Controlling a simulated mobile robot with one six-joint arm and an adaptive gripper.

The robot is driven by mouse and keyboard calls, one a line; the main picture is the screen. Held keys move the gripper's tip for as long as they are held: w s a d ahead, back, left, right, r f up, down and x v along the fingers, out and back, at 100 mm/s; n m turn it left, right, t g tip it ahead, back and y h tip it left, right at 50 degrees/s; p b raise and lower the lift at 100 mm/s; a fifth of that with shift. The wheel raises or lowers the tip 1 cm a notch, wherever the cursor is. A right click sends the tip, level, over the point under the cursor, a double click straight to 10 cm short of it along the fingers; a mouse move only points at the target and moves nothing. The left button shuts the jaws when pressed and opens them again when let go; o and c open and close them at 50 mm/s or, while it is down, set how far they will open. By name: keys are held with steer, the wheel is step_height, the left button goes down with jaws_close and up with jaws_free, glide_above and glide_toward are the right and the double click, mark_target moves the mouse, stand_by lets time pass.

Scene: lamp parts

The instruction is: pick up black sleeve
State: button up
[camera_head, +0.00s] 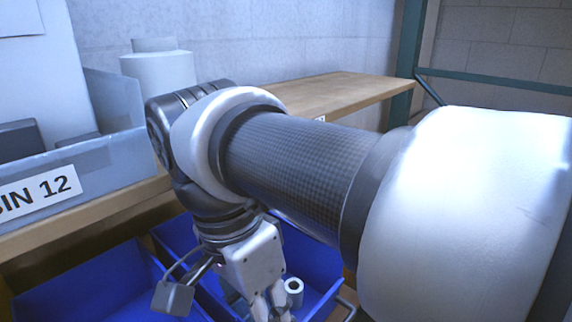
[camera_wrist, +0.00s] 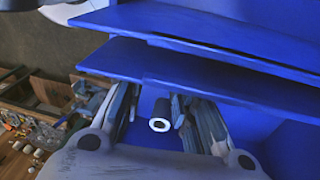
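The gripper looks open; I see no clear contact with the sleeve. In the head view my gripper (camera_head: 270,304) points down into a blue bin, and a small tube with a pale end (camera_head: 294,286) shows just right of the fingers. The fingertips are partly hidden there.
Blue bin walls (camera_wrist: 215,65) stand close beyond the fingers. A second blue bin (camera_head: 85,285) is at the left. A wooden shelf (camera_head: 345,92) runs above, holding a grey bin labelled BIN 12 (camera_head: 100,165) and a white cylindrical part (camera_head: 160,70).

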steer(key=shift+s+d+f, duration=0.1)
steer(key=shift+f, duration=0.25)
steer(key=shift+c, duration=0.2)
steer(key=c, duration=0.4)
steer(key=shift+r, duration=0.1)
steer(key=shift+c, duration=0.2)
